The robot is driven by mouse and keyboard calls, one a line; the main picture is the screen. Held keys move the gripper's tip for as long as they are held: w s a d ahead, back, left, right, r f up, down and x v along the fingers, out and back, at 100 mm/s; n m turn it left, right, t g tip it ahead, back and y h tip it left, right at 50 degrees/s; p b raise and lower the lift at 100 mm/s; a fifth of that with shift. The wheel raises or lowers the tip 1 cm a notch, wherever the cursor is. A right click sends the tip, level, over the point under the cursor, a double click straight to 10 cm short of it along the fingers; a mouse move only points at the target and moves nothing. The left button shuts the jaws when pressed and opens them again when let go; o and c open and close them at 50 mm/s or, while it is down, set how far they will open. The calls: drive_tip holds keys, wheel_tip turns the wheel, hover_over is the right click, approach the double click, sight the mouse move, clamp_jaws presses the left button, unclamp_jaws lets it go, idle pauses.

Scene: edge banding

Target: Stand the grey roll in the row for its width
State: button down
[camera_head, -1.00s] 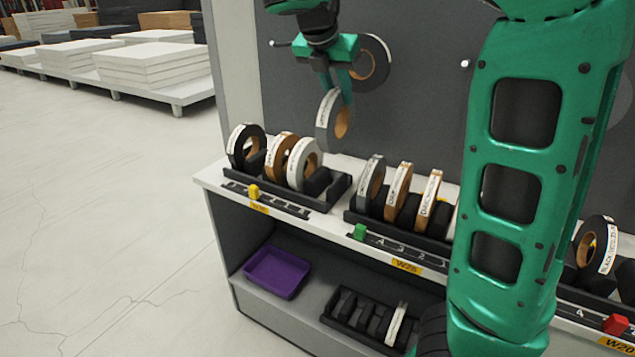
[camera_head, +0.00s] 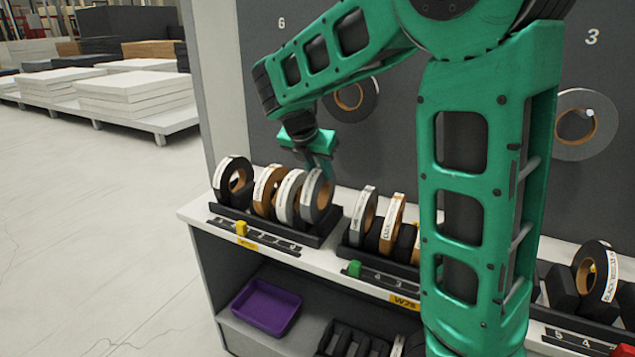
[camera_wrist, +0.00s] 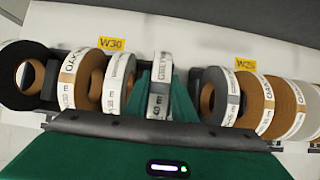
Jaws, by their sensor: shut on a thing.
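The grey roll (camera_head: 316,200) stands upright at the right end of the left-hand row, and my gripper (camera_head: 321,165) is shut on its upper part. In the wrist view the roll (camera_wrist: 159,92) shows edge-on between both green fingers (camera_wrist: 160,100). The left-hand black rack (camera_head: 268,229) carries the W30 label (camera_wrist: 111,43) and also holds a black roll (camera_head: 231,182), a brown roll (camera_head: 267,190) and a white roll (camera_head: 288,197). The grey roll is beside the white one, at about the same height. I cannot tell whether its bottom rests in the slot.
The W25 row (camera_head: 404,301) with several rolls stands just right, partly behind my arm. Another rack with a black roll (camera_head: 590,272) is farther right. More rolls hang on the back panel (camera_head: 352,100). A purple tray (camera_head: 267,305) lies on the lower shelf.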

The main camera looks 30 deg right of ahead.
drive_tip(key=shift+f, duration=1.5)
drive_tip(key=c, duration=1.5)
unclamp_jaws()
drive_tip(key=shift+a+r, duration=0.2)
drive_tip(key=shift+r, duration=0.25)
drive_tip(key=v, duration=1.1)
drive_tip(key=shift+s+r, duration=0.1)
drive_tip(key=shift+r, duration=0.05)
drive_tip(key=shift+d, duration=0.1)
